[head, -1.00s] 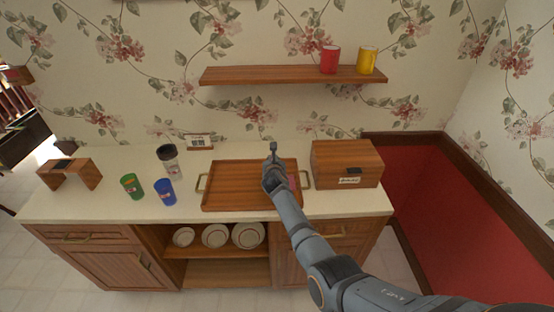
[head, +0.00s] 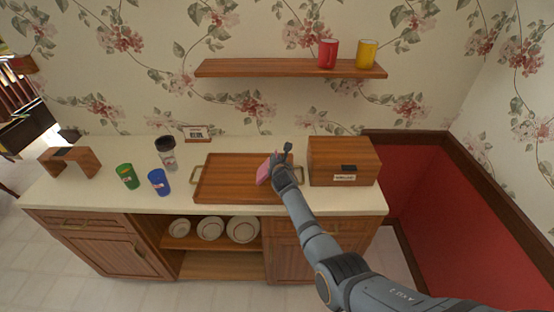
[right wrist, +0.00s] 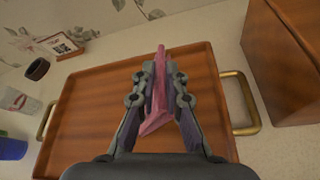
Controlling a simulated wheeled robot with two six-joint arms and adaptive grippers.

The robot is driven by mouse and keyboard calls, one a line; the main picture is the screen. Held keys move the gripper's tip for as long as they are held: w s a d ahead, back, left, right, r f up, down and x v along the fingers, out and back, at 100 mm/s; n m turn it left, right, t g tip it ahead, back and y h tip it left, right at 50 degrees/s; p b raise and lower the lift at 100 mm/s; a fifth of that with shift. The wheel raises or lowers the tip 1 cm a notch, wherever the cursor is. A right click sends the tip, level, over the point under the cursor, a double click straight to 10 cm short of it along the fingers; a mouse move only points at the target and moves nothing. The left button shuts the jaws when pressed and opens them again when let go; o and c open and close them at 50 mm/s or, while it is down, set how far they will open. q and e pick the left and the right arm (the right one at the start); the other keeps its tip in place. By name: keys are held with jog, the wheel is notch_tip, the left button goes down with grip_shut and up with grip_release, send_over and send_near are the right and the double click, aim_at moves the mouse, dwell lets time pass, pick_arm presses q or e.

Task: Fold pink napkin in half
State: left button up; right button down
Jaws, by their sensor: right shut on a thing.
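The pink napkin (head: 264,171) is at the right part of the wooden tray (head: 222,181) on the counter. My right gripper (head: 281,160) is shut on it. In the right wrist view the pink napkin (right wrist: 158,100) stands upright as a narrow folded shape between the two fingers of my right gripper (right wrist: 157,75), over the wooden tray (right wrist: 90,110). I cannot tell whether its lower edge touches the tray. Part of the napkin is hidden by the fingers. My left gripper is not in view.
A wooden box (head: 343,160) stands close to the tray's right handle. A shelf (head: 290,68) holds red (head: 328,54) and yellow mugs (head: 366,54). The tray's left part is clear.

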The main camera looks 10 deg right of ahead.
jog(key=c, duration=1.3)
grip_release()
notch_tip(320, 180, up, 10)
